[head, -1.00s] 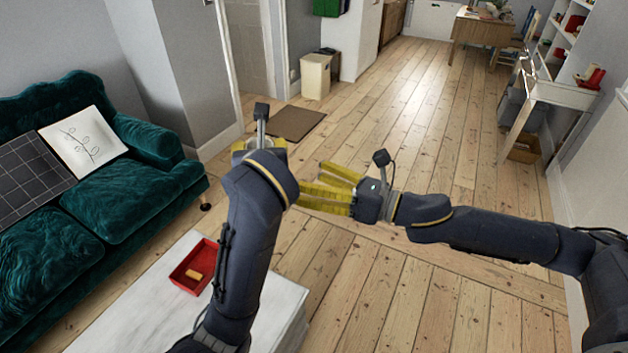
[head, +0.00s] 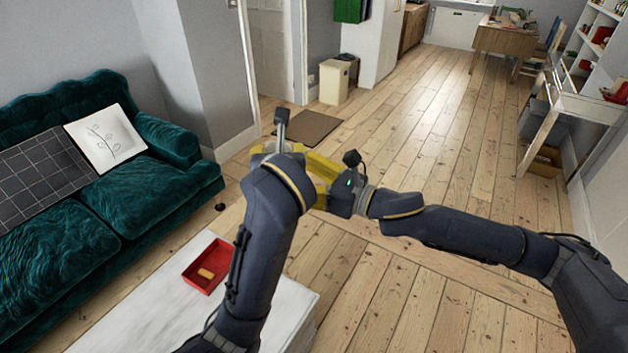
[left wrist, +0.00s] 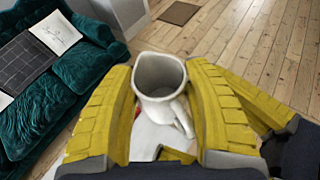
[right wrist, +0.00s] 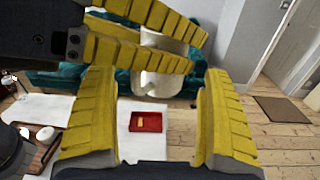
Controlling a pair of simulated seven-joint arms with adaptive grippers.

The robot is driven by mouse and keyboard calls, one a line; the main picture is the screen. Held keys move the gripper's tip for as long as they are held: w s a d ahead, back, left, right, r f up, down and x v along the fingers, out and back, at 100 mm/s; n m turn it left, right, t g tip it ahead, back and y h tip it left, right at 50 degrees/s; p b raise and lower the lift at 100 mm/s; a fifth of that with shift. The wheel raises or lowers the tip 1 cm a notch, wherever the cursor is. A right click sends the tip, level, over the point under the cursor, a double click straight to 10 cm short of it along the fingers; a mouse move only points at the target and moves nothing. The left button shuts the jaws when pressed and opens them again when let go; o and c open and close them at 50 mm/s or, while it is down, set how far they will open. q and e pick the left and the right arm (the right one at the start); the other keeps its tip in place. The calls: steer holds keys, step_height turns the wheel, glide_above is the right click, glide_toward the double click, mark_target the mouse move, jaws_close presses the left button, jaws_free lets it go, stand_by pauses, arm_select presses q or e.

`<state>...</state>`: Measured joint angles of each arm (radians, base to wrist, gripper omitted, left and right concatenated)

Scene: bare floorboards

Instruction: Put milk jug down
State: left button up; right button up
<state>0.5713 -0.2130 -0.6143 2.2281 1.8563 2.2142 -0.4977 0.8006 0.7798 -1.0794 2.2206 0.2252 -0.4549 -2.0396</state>
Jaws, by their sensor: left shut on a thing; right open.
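The white milk jug (left wrist: 160,78) is between the yellow fingers of my left gripper (left wrist: 160,70), which is shut on it. Its open rim faces the camera and its handle is at the lower right. In the right wrist view the jug (right wrist: 153,84) is partly covered by the left fingers. My right gripper (right wrist: 155,80) is open and empty, just beside the left gripper and the jug. In the head view the right gripper (head: 322,175) is close to the left one (head: 275,150), and my left arm hides most of the jug.
A white table (head: 150,305) is below, with a red tray (head: 208,266) holding a small tan block. A green sofa (head: 60,240) stands at the left. The wooden floor (head: 420,140) ahead and to the right is largely clear. A brown mat (head: 307,127) lies by the doorway.

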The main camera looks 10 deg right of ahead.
steer(key=shift+x, duration=1.95)
steer(key=shift+a, duration=0.1)
steer(key=c, duration=1.3)
arm_select(q)
steer(key=o, duration=1.4)
steer(key=shift+c, duration=0.2)
arm_select(e)
steer(key=shift+c, duration=0.4)
arm_select(q)
steer(key=shift+s, duration=0.1)
